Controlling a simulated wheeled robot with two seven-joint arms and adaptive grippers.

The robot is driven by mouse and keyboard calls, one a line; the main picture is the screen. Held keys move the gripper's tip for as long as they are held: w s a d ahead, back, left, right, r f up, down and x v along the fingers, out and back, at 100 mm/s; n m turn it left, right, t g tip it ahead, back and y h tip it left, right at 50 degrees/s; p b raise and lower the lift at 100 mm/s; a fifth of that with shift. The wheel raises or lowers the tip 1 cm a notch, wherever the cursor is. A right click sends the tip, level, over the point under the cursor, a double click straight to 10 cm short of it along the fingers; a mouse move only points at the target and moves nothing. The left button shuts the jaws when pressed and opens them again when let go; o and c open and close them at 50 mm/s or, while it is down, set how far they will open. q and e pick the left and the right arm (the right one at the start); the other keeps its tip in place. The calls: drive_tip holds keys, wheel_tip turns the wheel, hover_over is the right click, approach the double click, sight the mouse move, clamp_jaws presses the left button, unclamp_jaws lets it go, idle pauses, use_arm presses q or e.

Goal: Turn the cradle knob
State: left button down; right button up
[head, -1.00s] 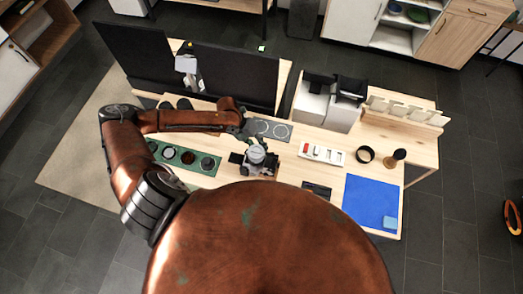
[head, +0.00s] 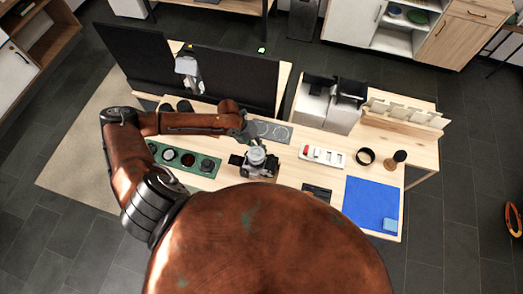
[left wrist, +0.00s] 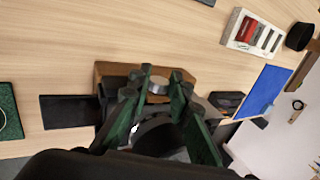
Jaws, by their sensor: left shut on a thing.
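The cradle (left wrist: 115,70) is a brown wooden block on the light wood table in the left wrist view. Dark parts sit against it, with a grey round piece (left wrist: 158,88) between my fingers that looks like the knob. My left gripper (left wrist: 162,76) has its green and dark fingers shut on this piece. In the head view, the left gripper (head: 251,139) reaches down at the cradle, where a grey and black device (head: 256,159) shows. The gripper partly hides the knob, and its turn angle cannot be told. My right gripper is not in view.
A green tray (head: 211,175) with round dark parts lies left of the cradle. A white box with a red part (head: 322,155), a black ring (head: 365,156) and a blue mat (head: 371,205) lie to the right. Two monitors (head: 236,76) stand behind.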

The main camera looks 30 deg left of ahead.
use_arm(q)
drive_tip(key=shift+d+g+y+p, duration=0.2)
drive_tip(key=shift+g+y+p, duration=0.1)
drive_tip(key=shift+y+p, duration=0.85)
